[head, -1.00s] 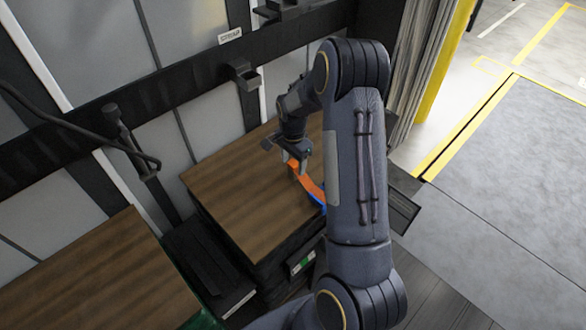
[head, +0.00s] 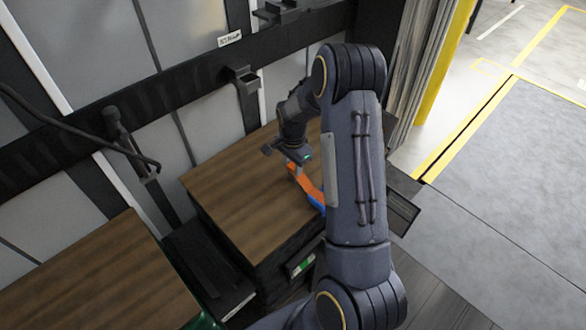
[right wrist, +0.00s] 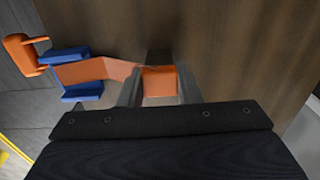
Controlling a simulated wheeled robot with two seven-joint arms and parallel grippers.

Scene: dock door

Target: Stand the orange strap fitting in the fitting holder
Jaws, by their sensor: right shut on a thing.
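The orange strap fitting (head: 306,184) is at the right side of the brown wooden top, partly hidden behind my right arm. In the right wrist view one orange end (right wrist: 159,82) sits between the fingers of my right gripper (right wrist: 158,70), which is shut on it. From there an orange piece runs left to blue parts (right wrist: 78,90) and an orange end loop (right wrist: 22,54). In the head view my right gripper (head: 295,166) is low over the wooden top. I cannot tell for sure which thing is the fitting holder. My left gripper is not in view.
The wooden top (head: 235,195) lies on a dark stack, with clear surface left of my gripper. A second wooden top (head: 100,280) is at lower left. A black bracket (head: 243,78) sticks out from the wall rail (head: 190,88). Open floor (head: 510,200) is at right.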

